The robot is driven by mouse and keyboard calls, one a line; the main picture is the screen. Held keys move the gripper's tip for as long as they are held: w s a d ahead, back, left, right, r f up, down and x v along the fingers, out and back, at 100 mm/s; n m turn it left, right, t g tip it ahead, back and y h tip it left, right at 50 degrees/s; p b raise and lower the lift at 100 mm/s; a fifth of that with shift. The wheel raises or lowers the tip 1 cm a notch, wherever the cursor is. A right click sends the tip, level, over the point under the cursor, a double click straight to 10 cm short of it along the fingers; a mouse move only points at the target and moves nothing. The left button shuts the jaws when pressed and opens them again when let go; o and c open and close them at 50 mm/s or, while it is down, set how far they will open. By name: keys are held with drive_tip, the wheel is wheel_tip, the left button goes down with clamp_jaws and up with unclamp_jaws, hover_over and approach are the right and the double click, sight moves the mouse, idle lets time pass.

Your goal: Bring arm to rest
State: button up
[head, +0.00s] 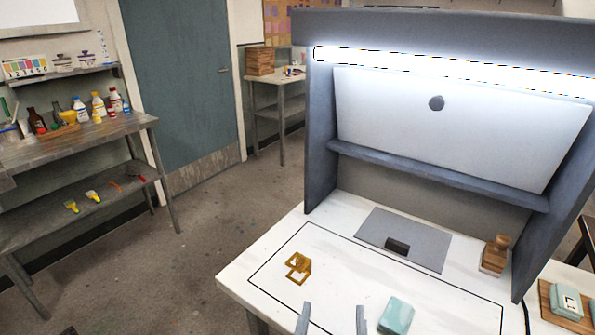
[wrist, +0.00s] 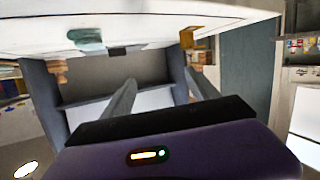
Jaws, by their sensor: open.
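My gripper (head: 332,319) shows at the bottom edge of the head view, its two grey fingers apart with nothing between them. In the wrist view my gripper (wrist: 160,97) is also open and empty, and the scene appears upside down. In the head view the fingers are in front of the white worktable (head: 262,285). A brass folding frame (head: 298,268) lies to their upper left, and a pale teal block (head: 396,316) lies just to their right. The rest of my arm is out of the head view.
A grey booth with a lit panel (head: 460,125) and side walls rises behind the table. A grey mat (head: 420,235) with a dark block (head: 397,246) lies at the back; a wooden stamp (head: 495,253) stands right. A shelf bench (head: 75,145) with bottles is far left. Open floor lies between.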

drive_tip(key=s+f+n+t+y, duration=0.1)
drive_tip(key=s+f+n+y, duration=0.3)
drive_tip(key=s+n+y, duration=0.3)
drive_tip(key=s+d+m+h, duration=0.1)
drive_tip(key=s+d+m, duration=0.1)
drive_tip(key=s+d, duration=0.2)
drive_tip(key=s+d+f+m+h, duration=0.1)
drive_tip(key=s+d, duration=0.4)
drive_tip(key=s, duration=0.6)
drive_tip(key=s+d+f+m+g+h, duration=0.1)
drive_tip(key=s+d+m+h, duration=0.1)
drive_tip(key=s+d, duration=0.3)
drive_tip(key=s, duration=0.2)
drive_tip(key=shift+s+f+m, duration=0.25)
drive_tip(key=shift+s+m, duration=0.1)
drive_tip(key=shift+m, duration=0.05)
